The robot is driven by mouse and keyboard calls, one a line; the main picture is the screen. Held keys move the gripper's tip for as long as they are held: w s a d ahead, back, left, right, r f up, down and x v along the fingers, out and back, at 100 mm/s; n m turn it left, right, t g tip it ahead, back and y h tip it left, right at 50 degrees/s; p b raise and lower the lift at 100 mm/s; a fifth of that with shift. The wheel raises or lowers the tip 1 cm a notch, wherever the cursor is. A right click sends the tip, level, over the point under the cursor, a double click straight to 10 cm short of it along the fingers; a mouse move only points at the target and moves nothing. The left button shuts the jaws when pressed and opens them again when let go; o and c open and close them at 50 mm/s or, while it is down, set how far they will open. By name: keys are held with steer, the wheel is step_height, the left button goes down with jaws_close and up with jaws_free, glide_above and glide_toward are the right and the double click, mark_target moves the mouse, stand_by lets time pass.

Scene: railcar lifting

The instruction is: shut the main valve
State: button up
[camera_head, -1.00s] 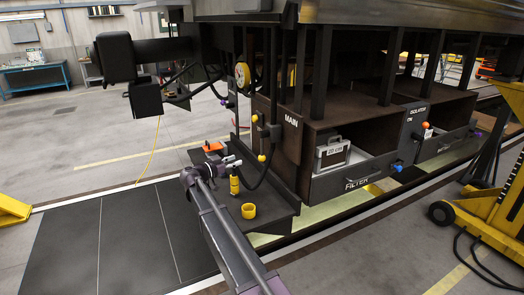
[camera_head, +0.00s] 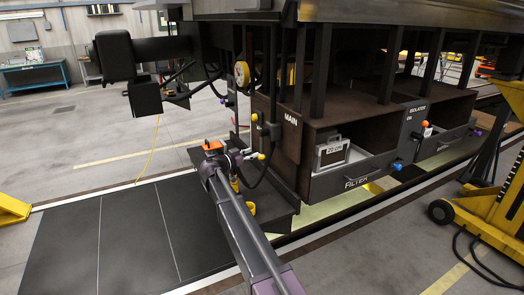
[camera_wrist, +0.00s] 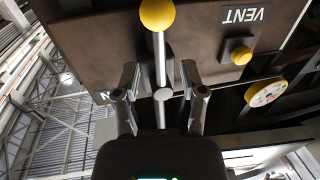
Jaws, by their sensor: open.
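The main valve is a lever with a yellow ball knob (camera_head: 261,156) below the MAIN sign (camera_head: 291,119) on the railcar's brown panel. In the wrist view the knob (camera_wrist: 158,14) is at the top, and its grey rod runs down to a round hub. My gripper (camera_wrist: 160,78) is open, with one finger on each side of the rod in the picture. I see no clear contact, and depth is hard to tell. In the head view my gripper (camera_head: 249,156) is just left of the knob. The lower lever is partly hidden by my gripper.
A yellow button (camera_wrist: 241,55) sits under the VENT sign (camera_wrist: 246,15), right of the lever. A round gauge (camera_wrist: 265,93) is further right. An orange item (camera_head: 212,145) and a yellow cup (camera_head: 250,209) are on the dark ledge behind my arm. A yellow jack (camera_head: 490,195) stands at right.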

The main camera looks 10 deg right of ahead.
mark_target(262, 153)
steer(key=shift+x, duration=2.8)
jaws_close()
